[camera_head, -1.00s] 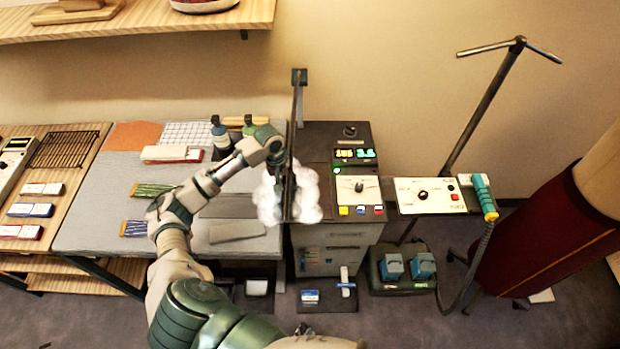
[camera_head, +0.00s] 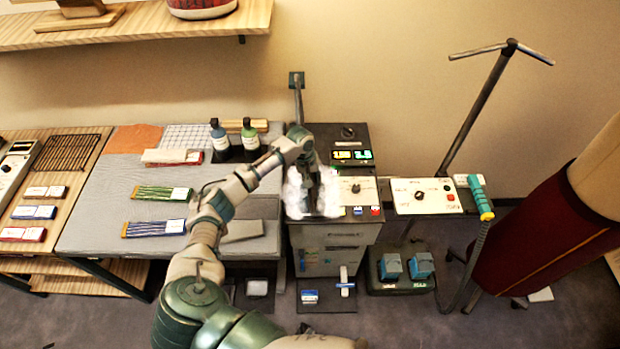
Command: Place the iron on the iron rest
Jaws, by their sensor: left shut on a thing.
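My left gripper (camera_head: 312,172) is over the left part of the dark station cabinet (camera_head: 340,236), shut on a dark thing that I take to be the iron (camera_head: 318,200). The gripper covers most of it, and white steam-like puffs surround it, so its outline is unclear. I cannot tell whether it touches the surface below. The iron rest is not clearly seen; the cabinet top under the gripper is hidden by the hand and the white puffs. My right gripper is not in view.
Right of the gripper are a control panel with a knob (camera_head: 356,190) and green displays (camera_head: 352,155). A grey-topped table (camera_head: 100,215) with two bottles and bundles lies left. A wall-mounted pole (camera_head: 297,95) stands behind. A teal-handled hose (camera_head: 481,198) hangs at right.

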